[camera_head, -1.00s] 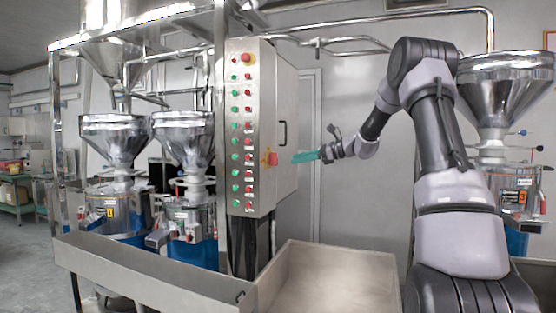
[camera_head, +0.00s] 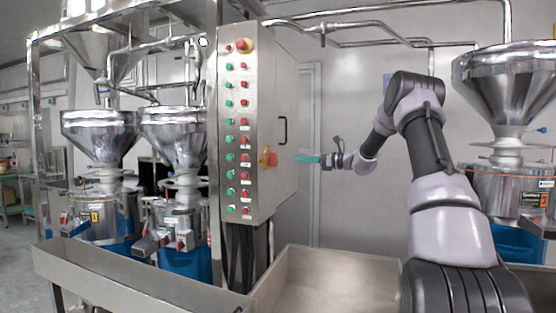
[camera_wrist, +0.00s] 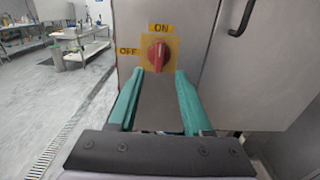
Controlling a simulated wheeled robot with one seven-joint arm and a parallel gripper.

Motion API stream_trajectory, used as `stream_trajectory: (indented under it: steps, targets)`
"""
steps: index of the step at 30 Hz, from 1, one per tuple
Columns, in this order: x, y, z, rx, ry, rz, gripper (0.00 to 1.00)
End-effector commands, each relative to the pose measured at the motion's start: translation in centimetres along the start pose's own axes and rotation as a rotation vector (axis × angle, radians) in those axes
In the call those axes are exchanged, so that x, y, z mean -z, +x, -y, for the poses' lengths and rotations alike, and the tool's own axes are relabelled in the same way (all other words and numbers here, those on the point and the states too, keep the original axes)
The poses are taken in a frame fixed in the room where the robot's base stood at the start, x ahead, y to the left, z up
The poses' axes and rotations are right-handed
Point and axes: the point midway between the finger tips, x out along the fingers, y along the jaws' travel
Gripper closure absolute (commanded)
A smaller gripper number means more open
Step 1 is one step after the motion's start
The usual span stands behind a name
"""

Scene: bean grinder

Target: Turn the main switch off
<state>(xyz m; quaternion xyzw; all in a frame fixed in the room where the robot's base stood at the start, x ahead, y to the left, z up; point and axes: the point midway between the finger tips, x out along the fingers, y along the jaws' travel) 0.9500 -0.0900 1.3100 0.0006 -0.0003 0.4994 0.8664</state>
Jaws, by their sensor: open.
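The main switch is a red rotary knob (camera_wrist: 159,55) on a yellow plate (camera_wrist: 147,57) marked ON at the top and OFF at the left. In the wrist view its handle stands roughly upright, toward ON. In the head view the switch (camera_head: 268,157) is on the side face of the control cabinet (camera_head: 262,110). My gripper (camera_wrist: 155,75) is open, with its two teal fingers pointing at the switch, one to each side of the knob and seemingly short of it. In the head view my gripper (camera_head: 300,159) is just right of the switch. Nothing is between the fingers.
The cabinet front has rows of green and red buttons (camera_head: 237,130) and a red emergency knob (camera_head: 243,46). A dark door handle (camera_head: 283,131) is on the same face as the switch. A metal trough (camera_head: 325,270) lies below. Steel hoppers (camera_head: 176,135) stand left.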

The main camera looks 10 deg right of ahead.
Motion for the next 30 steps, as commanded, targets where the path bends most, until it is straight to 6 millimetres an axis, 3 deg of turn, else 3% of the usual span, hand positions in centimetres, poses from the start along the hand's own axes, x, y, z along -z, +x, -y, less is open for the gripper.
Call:
stream_trajectory:
  steps: [9, 15, 28, 29, 30]
  targets:
    - [0.0, 6.0, -0.1, -0.004, -0.001, 0.0, 0.5]
    - [0.1, 8.8, -0.1, -0.003, 0.0, -0.001, 0.5]
    - [0.0, 9.9, -0.1, -0.001, -0.001, -0.001, 0.5]
    - [0.0, 9.9, -0.1, -0.001, -0.001, -0.001, 0.58]
    - [0.0, 9.9, -0.1, -0.001, -0.001, -0.001, 0.73]
